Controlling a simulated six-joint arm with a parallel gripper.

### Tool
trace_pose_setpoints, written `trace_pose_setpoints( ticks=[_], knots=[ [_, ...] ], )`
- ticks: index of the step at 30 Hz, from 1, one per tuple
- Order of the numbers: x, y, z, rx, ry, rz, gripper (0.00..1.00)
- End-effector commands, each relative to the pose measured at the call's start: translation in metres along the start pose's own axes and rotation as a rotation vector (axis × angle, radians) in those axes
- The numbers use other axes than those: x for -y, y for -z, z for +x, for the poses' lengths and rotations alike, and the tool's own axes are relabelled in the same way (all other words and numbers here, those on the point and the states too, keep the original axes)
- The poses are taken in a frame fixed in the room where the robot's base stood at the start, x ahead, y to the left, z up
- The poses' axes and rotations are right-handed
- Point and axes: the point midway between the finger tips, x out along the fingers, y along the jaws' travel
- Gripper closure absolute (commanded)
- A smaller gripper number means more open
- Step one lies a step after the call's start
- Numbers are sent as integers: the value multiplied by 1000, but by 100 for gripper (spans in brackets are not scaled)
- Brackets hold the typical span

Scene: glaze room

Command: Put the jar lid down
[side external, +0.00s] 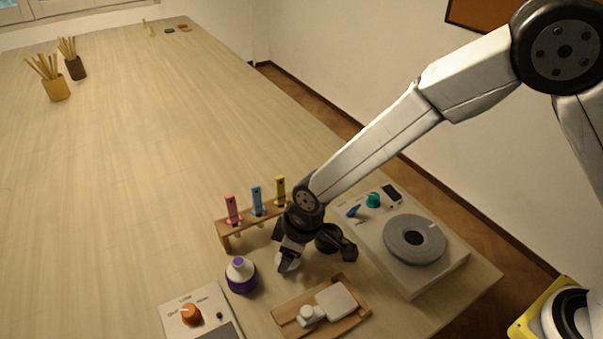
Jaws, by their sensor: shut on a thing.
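My gripper (287,264) is low over the near part of the table, just right of a purple and white round object (240,275) with a purple tip. The gripper points down and its jaws are shut on the jar lid, which the dark fingers and wrist mostly hide. I cannot make out the lid's shape or whether it touches the table. The purple and white object stands upright, apart from the gripper.
A wooden rack (225,239) with pink, blue and yellow tubes stands behind. A wooden tray (349,322) with white items lies in front. A grey device with a round plate (403,258) is right, and an orange-knob box (176,310) front left. The table's left middle (110,160) is clear.

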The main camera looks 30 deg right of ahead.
Motion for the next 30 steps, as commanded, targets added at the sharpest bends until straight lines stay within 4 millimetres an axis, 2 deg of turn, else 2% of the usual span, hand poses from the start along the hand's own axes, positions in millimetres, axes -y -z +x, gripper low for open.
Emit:
trace_pose_setpoints(
  ticks=[10, 11, 12, 13, 23, 30],
  knots=[
    [0, -1, 3, 1, 0, 0, 83],
    [0, -1, 3, 1, 0, 0, 18],
    [0, -1, 3, 0, 0, 0, 5],
    [0, -1, 3, 1, 0, 0, 0],
    [0, 0, 1, 0, 0, -1, 0],
    [0, 0, -11, 0, 0, -1, 0]
  ],
)
